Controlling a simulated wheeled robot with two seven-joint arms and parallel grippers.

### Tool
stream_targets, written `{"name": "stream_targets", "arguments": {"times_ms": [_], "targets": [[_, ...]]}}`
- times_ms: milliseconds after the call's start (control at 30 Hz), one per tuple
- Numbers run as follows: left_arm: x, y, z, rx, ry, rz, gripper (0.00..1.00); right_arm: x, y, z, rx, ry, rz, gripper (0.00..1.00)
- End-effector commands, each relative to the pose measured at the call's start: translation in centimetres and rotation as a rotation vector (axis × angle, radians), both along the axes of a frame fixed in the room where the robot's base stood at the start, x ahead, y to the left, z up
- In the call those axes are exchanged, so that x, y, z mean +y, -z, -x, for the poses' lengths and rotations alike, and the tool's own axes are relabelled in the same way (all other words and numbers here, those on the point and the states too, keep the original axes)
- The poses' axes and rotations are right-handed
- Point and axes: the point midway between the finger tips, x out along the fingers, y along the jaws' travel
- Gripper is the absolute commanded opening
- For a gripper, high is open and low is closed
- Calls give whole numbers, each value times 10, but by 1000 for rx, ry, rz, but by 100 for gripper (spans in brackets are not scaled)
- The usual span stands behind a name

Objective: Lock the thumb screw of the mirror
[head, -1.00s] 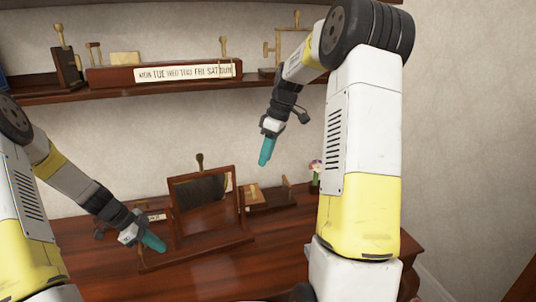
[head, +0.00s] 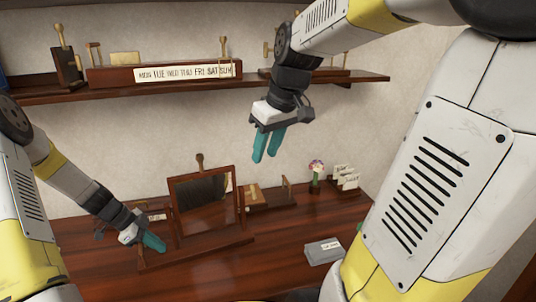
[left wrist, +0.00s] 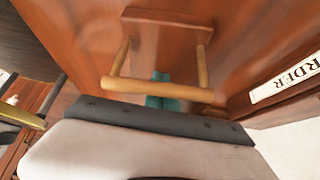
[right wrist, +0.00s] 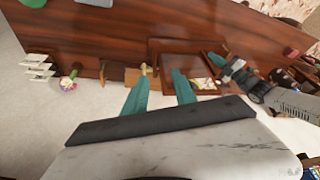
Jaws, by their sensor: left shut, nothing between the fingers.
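The mirror (head: 203,190) stands tilted in a dark wooden frame on the desk in the head view. I cannot make out its thumb screw for certain. My left gripper (head: 153,243) is shut and empty, low beside the left side of the mirror stand (head: 195,255). In the left wrist view its teal fingertips (left wrist: 161,100) show behind a brass-coloured bar handle (left wrist: 158,89), which hides part of them. My right gripper (head: 266,158) is open and empty in the air, above and right of the mirror. Its two separated fingers also show in the right wrist view (right wrist: 160,90).
A shelf (head: 300,88) with a weekday box (head: 185,73) runs above the desk. A small flower vase (head: 316,180), a card holder (head: 346,178) and a grey box (head: 324,251) stand to the right. The desk's front middle (head: 260,275) is clear.

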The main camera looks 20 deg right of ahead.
Motion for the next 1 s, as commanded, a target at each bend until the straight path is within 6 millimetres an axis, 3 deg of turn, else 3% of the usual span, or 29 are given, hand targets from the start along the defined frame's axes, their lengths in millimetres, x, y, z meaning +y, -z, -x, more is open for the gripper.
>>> {"name": "stream_targets", "arguments": {"times_ms": [233,633,800,1000], "targets": [[2,4,3,7,0,-3,0,4,-3,28,-34,83,-28,33],[2,4,3,7,0,-3,0,5,-3,34,-40,103,-36,33],[2,4,3,7,0,-3,0,4,1,30,-12,119,-50,66],[2,4,3,7,0,-3,0,-1,24,9,158,217,-162,69]]}}
